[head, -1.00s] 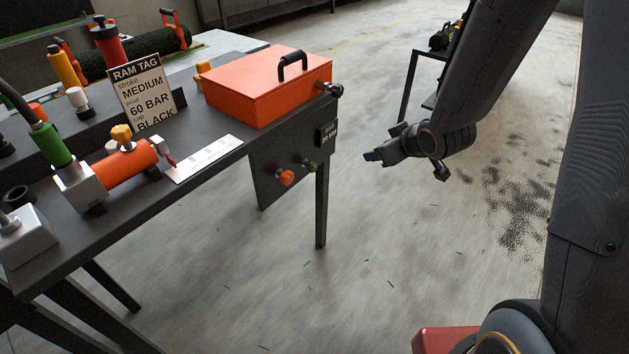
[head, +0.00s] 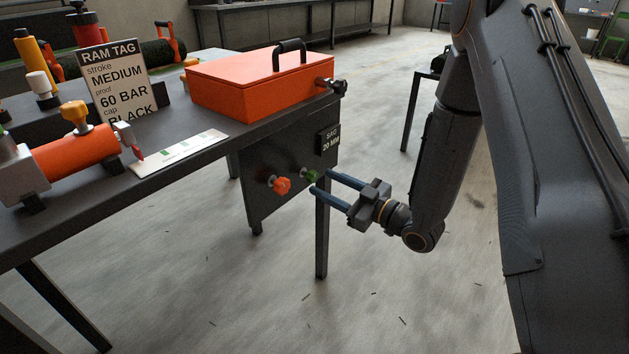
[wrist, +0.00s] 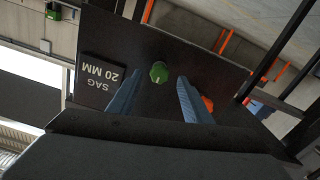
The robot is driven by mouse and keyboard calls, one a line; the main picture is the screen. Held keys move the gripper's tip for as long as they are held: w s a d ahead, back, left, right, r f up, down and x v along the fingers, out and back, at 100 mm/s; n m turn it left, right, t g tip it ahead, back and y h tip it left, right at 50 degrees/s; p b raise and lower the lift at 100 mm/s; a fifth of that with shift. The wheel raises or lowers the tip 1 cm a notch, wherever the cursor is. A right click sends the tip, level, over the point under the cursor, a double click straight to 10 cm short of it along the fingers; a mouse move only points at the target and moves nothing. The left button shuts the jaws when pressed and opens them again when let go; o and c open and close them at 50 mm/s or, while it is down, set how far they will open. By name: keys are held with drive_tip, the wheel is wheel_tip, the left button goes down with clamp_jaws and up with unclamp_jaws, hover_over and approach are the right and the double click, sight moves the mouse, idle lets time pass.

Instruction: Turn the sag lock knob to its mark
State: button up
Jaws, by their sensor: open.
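A green knob (head: 310,175) sits on the dark side panel (head: 257,208) under the bench end. In the wrist view the green knob (wrist: 159,72) shows a pale line on its face. A black plate reading "SAG 20 MM" (head: 330,139) is fixed above and right of it; it appears upside down in the wrist view (wrist: 101,76). An orange knob (head: 279,185) is to the green knob's left. My gripper (head: 322,183) is open and empty, its two blue fingers pointing at the panel, just short of the green knob. In the wrist view the green knob lies between and beyond the fingertips.
An orange lidded box (head: 250,88) with a black side knob (head: 340,87) stands on the bench above. A bench leg (head: 321,240) stands close to my fingers. An orange cylinder (head: 75,153) and a tag board (head: 115,84) are further left. The floor around is open.

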sight(315, 178)
drive_tip(key=shift+x, duration=2.55)
drive_tip(key=c, duration=1)
drive_tip(key=shift+d, duration=0.1)
drive_tip(key=shift+c, duration=0.3)
